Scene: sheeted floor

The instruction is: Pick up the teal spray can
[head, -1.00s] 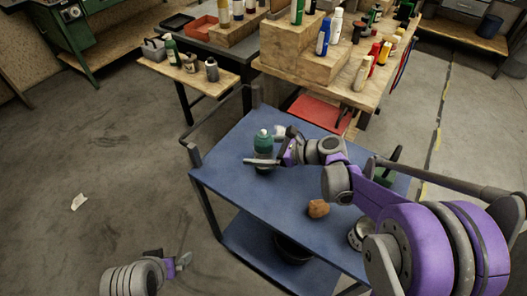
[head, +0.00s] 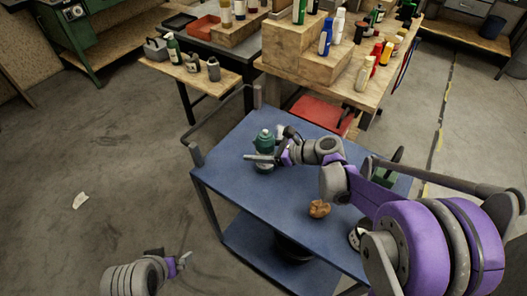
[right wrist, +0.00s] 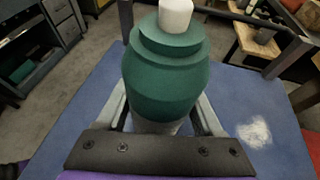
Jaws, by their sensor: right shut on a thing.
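The teal spray can (head: 264,141) with a pale cap stands about upright over the blue cart top (head: 235,185), near its left side. My right gripper (head: 264,158) reaches in from the right and is shut on the can's lower part. In the right wrist view the can (right wrist: 167,75) fills the middle, between the two fingers (right wrist: 160,120). Its base is partly hidden, so I cannot tell whether it touches the cart. My left gripper (head: 183,261) is low at the left, away from the cart; its jaw opening is unclear.
A brown lump (head: 319,208) lies on the cart to the right of the can. The cart's handle rail (head: 222,112) stands behind the can. A wooden bench (head: 385,78) with several bottles is beyond the cart. Floor at left is open.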

